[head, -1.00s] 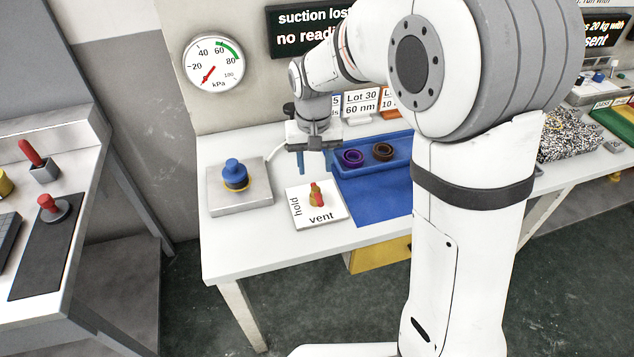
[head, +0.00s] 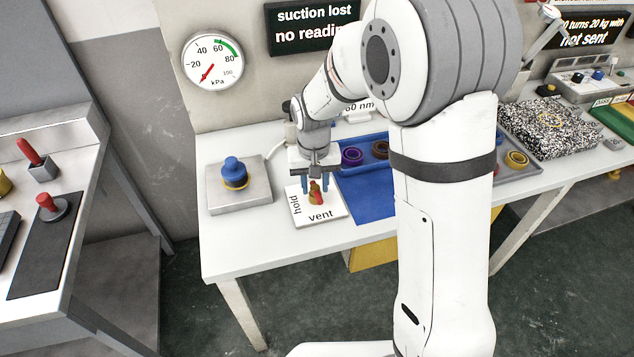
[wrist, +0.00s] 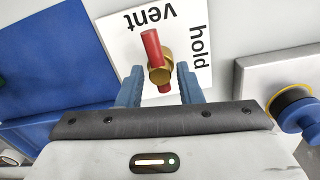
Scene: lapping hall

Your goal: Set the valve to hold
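The valve (head: 315,196) has a red handle on a brass body. It stands on a white plate (head: 328,213) marked "hold" on the left edge and "vent" on the front edge. In the wrist view the red handle (wrist: 151,48) points toward "vent". My gripper (head: 313,186) is just above and behind the valve, pointing down. In the wrist view its two blue fingers (wrist: 159,84) are apart, one on each side of the valve's brass body (wrist: 160,70). The gripper is open; I cannot tell whether a finger touches the valve.
A blue knob (head: 233,170) on a grey base stands left of the plate. A blue tray (head: 366,200) with a purple ring (head: 351,156) and a brown ring lies to the right. The gauge (head: 212,62) needle points low, and the sign (head: 312,25) reads "suction lost".

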